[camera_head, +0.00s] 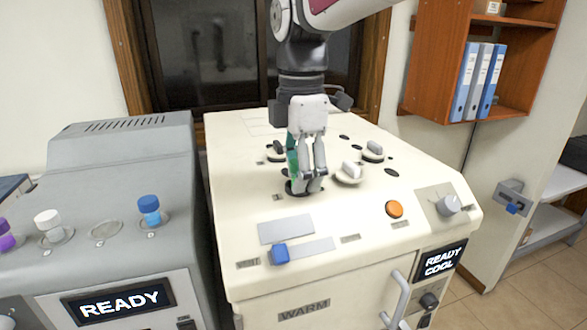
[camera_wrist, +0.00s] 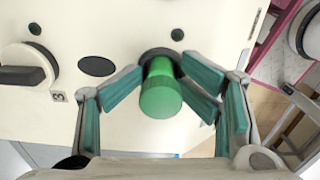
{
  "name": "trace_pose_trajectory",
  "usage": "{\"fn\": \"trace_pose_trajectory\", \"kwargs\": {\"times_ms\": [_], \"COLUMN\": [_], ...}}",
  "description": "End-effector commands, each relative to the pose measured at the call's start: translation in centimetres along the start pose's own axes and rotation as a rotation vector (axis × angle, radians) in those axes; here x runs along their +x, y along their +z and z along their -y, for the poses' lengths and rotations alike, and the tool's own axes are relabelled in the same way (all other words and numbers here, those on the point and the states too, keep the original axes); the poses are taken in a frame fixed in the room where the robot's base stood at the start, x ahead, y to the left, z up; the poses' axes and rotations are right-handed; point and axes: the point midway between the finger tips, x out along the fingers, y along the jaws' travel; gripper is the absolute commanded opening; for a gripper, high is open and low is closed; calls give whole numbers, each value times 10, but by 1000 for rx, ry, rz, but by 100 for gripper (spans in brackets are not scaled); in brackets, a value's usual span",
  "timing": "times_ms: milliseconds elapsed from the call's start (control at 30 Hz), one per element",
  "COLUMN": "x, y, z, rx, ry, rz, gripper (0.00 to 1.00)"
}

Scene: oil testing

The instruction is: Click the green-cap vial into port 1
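The green-cap vial (camera_wrist: 160,92) shows in the wrist view, cap toward the camera, its far end at a dark ring (camera_wrist: 158,54) on the cream machine top. My gripper (camera_wrist: 163,70) has its two teal-padded fingers on either side of it, tips against its sides, so it looks shut on the vial. In the head view my gripper (camera_head: 307,186) points down at a dark port ring (camera_head: 289,188) at the front left of the top. A green part (camera_head: 292,158) shows beside the fingers. The port's number and how deep the vial sits cannot be made out.
An orange button (camera_head: 394,209) and blue switch (camera_head: 280,254) are in front. The cream machine's display (camera_head: 441,261) reads READY COOL. A grey machine (camera_head: 120,150) stands left.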

Motion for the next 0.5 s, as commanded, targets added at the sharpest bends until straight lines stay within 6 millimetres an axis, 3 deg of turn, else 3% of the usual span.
{"fn": "trace_pose_trajectory", "kwargs": {"times_ms": [233,500], "x": [-6,-55], "y": [1,0], "z": [1,-1], "rx": [1,1], "ry": [-4,3], "rz": [1,0], "gripper": [47,47]}}
